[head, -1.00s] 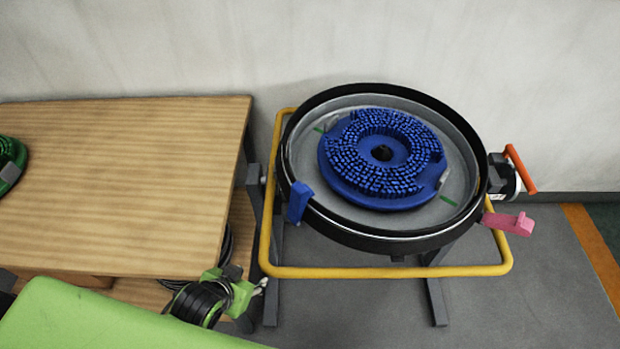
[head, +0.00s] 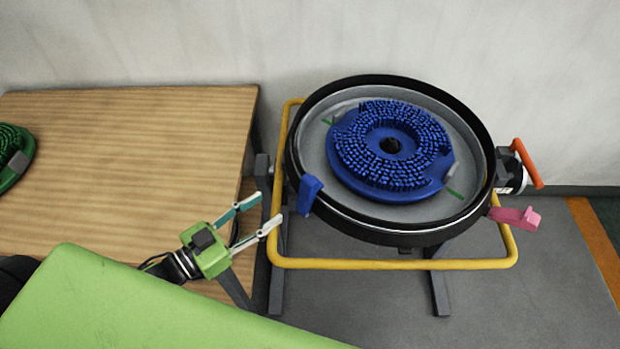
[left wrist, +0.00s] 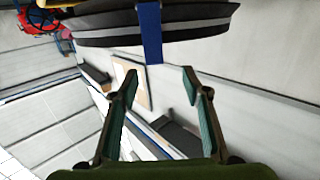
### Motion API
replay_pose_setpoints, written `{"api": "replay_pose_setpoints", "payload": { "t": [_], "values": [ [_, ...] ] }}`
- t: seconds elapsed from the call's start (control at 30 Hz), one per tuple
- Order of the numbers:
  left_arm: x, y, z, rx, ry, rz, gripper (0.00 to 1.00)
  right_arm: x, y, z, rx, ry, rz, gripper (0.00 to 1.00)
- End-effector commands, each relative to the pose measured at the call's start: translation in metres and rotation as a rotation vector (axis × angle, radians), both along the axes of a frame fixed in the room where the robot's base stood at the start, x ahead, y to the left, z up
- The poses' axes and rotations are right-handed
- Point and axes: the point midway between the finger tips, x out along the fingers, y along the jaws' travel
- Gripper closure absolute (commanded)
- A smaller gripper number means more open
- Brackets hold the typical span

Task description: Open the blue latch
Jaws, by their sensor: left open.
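The blue latch (head: 309,195) hangs on the front left of the round black tank (head: 400,229) in the head view. It also shows in the left wrist view (left wrist: 151,32), upright at the tank's edge, above and between my fingertips. My left gripper (head: 271,212) is open and empty, just left of the blue latch and apart from it. Its two fingers point right toward the latch in the head view. In the left wrist view the open fingers (left wrist: 160,76) have nothing between them. My right gripper is out of view.
The tank holds a blue brush disc (head: 391,147) and sits in a yellow tube frame (head: 400,264). A pink latch (head: 515,217) and an orange-handled valve (head: 527,163) are on its right. A wooden table (head: 120,165) with a green brush (head: 12,158) stands at left.

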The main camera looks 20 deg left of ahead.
Motion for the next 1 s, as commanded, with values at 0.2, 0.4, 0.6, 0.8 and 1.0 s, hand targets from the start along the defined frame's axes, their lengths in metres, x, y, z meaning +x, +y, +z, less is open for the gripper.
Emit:
{"api": "replay_pose_setpoints", "payload": {
  "t": [0.2, 0.4, 0.6, 0.8, 1.0],
  "values": [
    [-0.006, -0.002, 0.012, -0.036, -0.044, -0.058, 0.57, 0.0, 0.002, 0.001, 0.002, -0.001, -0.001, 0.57],
    [0.013, -0.014, 0.015, -0.04, -0.049, -0.057, 0.57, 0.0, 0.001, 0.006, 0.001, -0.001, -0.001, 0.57],
    [0.042, -0.034, 0.016, -0.039, -0.049, -0.057, 0.57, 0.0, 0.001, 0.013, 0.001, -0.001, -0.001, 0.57],
    [0.073, -0.055, 0.015, -0.04, -0.047, -0.056, 0.57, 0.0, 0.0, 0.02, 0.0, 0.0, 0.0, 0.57],
    [0.096, -0.071, 0.014, -0.038, -0.046, -0.056, 0.57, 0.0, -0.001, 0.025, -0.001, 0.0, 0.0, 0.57]
  ]
}}
